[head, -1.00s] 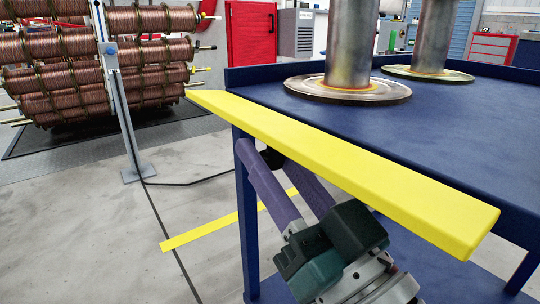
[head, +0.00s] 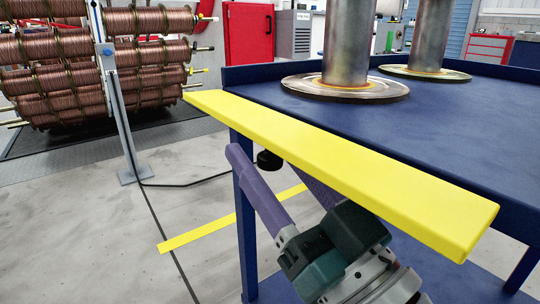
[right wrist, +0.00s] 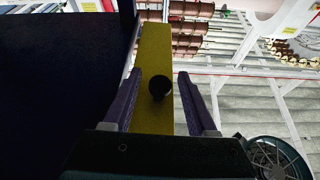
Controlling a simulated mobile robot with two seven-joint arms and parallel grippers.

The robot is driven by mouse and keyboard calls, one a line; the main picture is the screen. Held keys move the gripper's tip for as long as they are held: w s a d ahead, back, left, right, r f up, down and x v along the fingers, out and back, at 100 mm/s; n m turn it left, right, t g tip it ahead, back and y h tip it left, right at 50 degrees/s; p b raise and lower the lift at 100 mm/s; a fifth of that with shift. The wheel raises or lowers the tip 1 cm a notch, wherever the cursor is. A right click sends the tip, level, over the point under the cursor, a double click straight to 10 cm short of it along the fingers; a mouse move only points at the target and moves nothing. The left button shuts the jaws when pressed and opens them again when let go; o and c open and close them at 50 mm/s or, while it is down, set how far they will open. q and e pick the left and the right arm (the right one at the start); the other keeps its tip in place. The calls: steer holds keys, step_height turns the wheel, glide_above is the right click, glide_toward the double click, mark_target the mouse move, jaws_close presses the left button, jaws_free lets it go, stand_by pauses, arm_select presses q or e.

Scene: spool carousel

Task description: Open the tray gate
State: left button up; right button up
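The tray gate (head: 345,175) is a long yellow bar along the near edge of the blue tray table (head: 450,125). It also shows in the right wrist view (right wrist: 153,50). A round black knob (head: 268,160) sits on the gate's outer side, below its top edge. My right gripper (right wrist: 160,80) has purple fingers spread apart, one on each side of the knob (right wrist: 160,88), with visible gaps. In the head view the far finger is partly hidden behind the gate. My left gripper is in neither view.
Two upright metal spools with round flanges (head: 345,88) (head: 425,72) stand on the table behind the gate. A carousel of copper spools (head: 90,75) and a grey post (head: 125,125) stand at the left.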

steer(key=p+v, duration=0.2)
steer(key=v, duration=0.8)
stand_by(0.3)
